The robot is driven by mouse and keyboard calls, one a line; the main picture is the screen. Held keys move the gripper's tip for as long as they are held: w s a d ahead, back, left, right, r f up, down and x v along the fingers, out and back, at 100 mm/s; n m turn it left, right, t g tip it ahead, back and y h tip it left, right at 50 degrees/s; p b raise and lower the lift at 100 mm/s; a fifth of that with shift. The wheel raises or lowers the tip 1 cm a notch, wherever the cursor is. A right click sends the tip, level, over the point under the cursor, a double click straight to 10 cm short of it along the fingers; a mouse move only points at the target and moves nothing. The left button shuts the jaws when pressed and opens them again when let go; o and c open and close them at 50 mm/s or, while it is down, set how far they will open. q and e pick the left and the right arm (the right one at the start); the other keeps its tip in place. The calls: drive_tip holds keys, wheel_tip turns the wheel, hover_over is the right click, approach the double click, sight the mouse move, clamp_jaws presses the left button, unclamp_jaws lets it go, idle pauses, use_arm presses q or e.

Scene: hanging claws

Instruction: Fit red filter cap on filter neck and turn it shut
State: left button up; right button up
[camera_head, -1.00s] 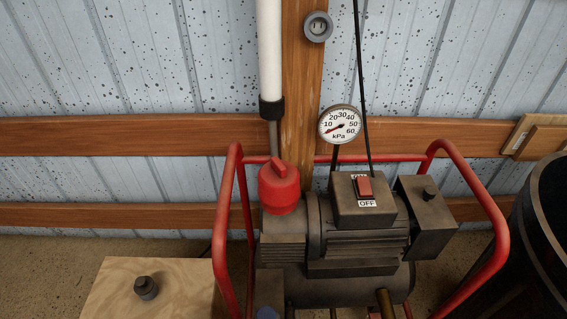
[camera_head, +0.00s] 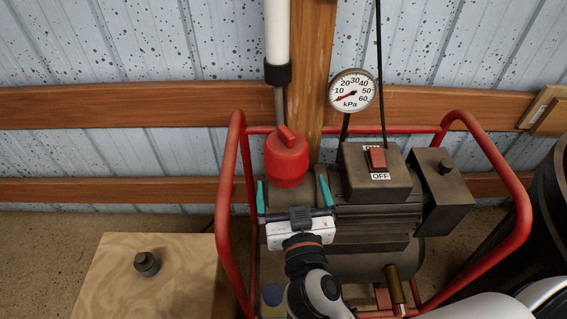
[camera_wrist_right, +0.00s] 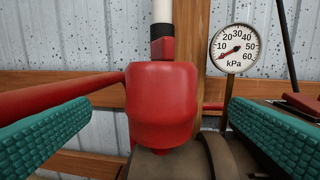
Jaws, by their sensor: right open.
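The red filter cap (camera_head: 286,160) sits upright on top of the pump at its left end, with a raised grip ridge on top. The filter neck is hidden beneath it, so I cannot tell whether the cap is turned shut. My right gripper (camera_head: 293,196) is open in front of the cap, its teal fingers apart on either side. In the right wrist view the cap (camera_wrist_right: 161,104) stands centred between the two teal fingers, touching neither. My left gripper is not in view.
The red tube frame (camera_head: 232,190) surrounds the pump. A switch box marked OFF (camera_head: 377,177) and a pressure gauge (camera_head: 352,91) stand right of the cap. A white pipe (camera_head: 277,35) comes down behind it. A wooden board with a dark knob (camera_head: 146,263) lies at left.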

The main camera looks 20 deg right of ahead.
sight(286, 154)
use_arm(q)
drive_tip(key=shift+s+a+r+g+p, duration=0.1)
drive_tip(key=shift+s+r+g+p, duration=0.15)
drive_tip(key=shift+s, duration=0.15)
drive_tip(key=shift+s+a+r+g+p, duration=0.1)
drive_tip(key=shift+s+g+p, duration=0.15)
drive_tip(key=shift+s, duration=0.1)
use_arm(e)
drive_tip(key=w, duration=0.3)
drive_tip(key=w+d, duration=0.1)
drive_tip(key=w, duration=0.2)
drive_tip(key=w+d, duration=0.1)
drive_tip(key=w, duration=0.2)
drive_tip(key=shift+w, duration=0.4)
drive_tip(key=shift+a, duration=0.1)
